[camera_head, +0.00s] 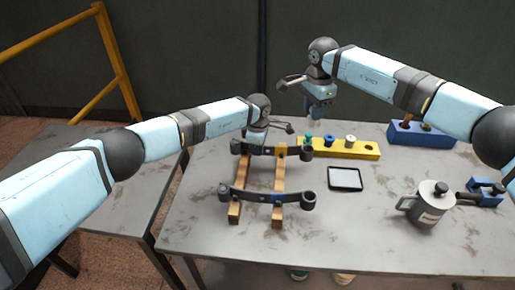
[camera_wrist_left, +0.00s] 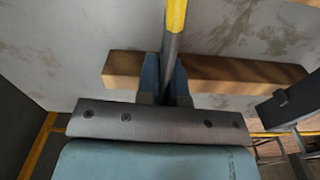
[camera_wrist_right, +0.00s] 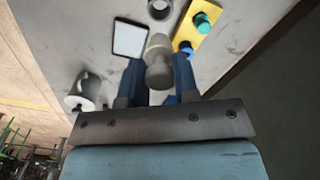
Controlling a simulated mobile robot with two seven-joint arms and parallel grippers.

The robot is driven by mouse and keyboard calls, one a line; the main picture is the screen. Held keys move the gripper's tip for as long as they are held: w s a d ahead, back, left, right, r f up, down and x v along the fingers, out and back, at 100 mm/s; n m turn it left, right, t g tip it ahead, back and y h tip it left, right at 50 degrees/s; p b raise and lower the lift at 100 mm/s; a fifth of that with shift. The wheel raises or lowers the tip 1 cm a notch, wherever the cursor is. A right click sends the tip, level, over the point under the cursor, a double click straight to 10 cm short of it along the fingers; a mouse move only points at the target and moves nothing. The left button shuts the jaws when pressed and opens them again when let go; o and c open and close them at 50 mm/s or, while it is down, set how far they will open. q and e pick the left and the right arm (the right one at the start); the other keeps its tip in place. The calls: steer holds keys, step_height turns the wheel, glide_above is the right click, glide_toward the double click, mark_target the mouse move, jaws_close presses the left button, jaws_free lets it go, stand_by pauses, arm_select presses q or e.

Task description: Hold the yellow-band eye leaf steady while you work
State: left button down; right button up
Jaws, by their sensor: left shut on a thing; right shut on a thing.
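The yellow-band eye leaf is the dark rear leaf (camera_head: 265,150), with a yellow band (camera_head: 281,149) and eyes at its ends. It lies across two wooden bars (camera_head: 278,205). My left gripper (camera_head: 256,140) is shut on it; in the left wrist view the leaf (camera_wrist_left: 172,47) passes between the fingers, beside the yellow band (camera_wrist_left: 176,14). My right gripper (camera_head: 318,114) is above the yellow block (camera_head: 365,151), right of the leaf. It is shut on a grey, stepped cylindrical piece (camera_wrist_right: 158,72), whose lower end is hard to make out.
A second dark leaf (camera_head: 265,196) lies in front on the bars. The block carries green (camera_head: 309,138), blue (camera_head: 329,140) and white (camera_head: 350,140) pieces. A tablet (camera_head: 345,178), a grey canister (camera_head: 430,204), a blue clamp-like tool (camera_head: 485,192) and a blue rack (camera_head: 420,133) stand rightward.

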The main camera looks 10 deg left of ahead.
stand_by(0.7)
steer(key=shift+f, duration=1.45)
steer(key=shift+f, duration=0.1)
steer(key=shift+f, duration=2.55)
steer(key=shift+f, duration=1.5)
steer(key=o, duration=1.3)
steer(key=shift+r, duration=0.1)
steer(key=shift+r, duration=3.5)
